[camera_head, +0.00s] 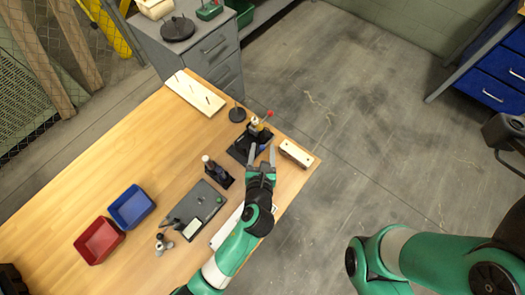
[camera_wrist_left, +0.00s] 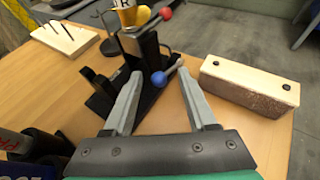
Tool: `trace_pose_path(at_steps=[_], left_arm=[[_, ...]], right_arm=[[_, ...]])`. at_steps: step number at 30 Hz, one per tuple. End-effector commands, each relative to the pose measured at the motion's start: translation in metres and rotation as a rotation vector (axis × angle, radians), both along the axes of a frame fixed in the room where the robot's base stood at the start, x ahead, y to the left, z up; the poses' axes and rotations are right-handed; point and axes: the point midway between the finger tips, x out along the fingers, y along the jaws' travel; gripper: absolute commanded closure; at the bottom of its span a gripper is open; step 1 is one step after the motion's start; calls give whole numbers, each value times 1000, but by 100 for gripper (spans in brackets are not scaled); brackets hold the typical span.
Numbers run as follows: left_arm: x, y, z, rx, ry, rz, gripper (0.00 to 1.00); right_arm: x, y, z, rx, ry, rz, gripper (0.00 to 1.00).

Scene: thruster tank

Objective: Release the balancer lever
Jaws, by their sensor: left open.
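The balancer (camera_head: 240,148) is a black fixture near the table's right edge. It carries a lever with a red ball knob (camera_head: 270,113), which also shows at the top of the left wrist view (camera_wrist_left: 165,13). A lower lever ends in a blue ball (camera_wrist_left: 158,78). My left gripper (camera_head: 262,150) is open and points at the fixture. In the left wrist view the blue ball appears between the spread fingertips (camera_wrist_left: 159,85), with no clear contact. I cannot tell its exact distance. My right arm shows at the lower right, but its gripper is not in view.
A wooden block (camera_head: 296,153) lies right of the gripper. A pale board with pegs (camera_head: 195,93) and a black round stand (camera_head: 237,114) are beyond. A dark plate (camera_head: 198,208), a blue bin (camera_head: 131,207) and a red bin (camera_head: 99,240) are to the left.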

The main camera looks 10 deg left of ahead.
Motion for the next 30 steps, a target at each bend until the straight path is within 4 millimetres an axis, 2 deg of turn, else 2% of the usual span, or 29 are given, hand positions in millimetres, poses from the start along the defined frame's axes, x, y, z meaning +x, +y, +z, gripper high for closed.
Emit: trace_pose_path(at_steps=[3, 12, 13, 30], left_arm=[[0, 0, 0, 0, 0, 0, 43], [-1, 0, 0, 1, 0, 1, 97], [-1, 0, 0, 1, 0, 1, 100], [-1, 0, 0, 2, 1, 1, 100]], right_arm=[[0, 0, 0, 0, 0, 0, 50], [0, 0, 0, 0, 0, 0, 50], [0, 0, 0, 0, 0, 0, 50], [0, 0, 0, 0, 0, 0, 50]])
